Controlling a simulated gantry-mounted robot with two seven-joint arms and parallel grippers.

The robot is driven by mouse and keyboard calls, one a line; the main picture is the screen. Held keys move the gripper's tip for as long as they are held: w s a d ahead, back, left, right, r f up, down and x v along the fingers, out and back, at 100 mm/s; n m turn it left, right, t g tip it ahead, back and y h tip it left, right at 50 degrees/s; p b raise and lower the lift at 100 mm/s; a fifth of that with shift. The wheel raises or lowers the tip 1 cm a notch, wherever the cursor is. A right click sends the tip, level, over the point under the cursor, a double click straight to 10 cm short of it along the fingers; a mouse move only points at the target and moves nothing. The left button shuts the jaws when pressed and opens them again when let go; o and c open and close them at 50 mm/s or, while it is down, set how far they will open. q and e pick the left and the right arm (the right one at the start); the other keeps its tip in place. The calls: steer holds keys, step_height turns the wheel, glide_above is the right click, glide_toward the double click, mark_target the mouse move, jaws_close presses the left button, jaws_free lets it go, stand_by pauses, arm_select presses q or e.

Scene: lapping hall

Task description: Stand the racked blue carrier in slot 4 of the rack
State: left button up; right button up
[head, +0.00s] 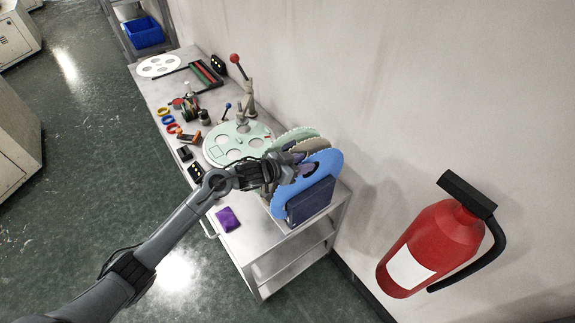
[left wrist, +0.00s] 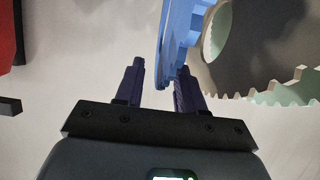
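The blue carrier (head: 325,166), a large toothed disc with holes, stands on edge in the dark blue rack (head: 310,203) at the near end of the cart. My left gripper (head: 303,170) is at its upper part, overlapping it in the head view. In the left wrist view the blue carrier (left wrist: 175,45) is edge-on, its rim reaching between the two spread fingers of my left gripper (left wrist: 160,75), nearer the right finger. There is a gap to the left finger. The slot numbers cannot be read. My right gripper is not in view.
A tan carrier (head: 315,145) and a pale green carrier (head: 293,135) stand behind the blue one. A pale green plate (head: 226,151), small tools and a purple block (head: 229,219) are on the cart (head: 262,238). A wall is close on the right, with a fire extinguisher (head: 440,240).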

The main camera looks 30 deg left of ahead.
arm_select(q)
steer(key=v, duration=0.9)
steer(key=shift+s+a+r, duration=0.1)
steer(key=shift+s, duration=0.1)
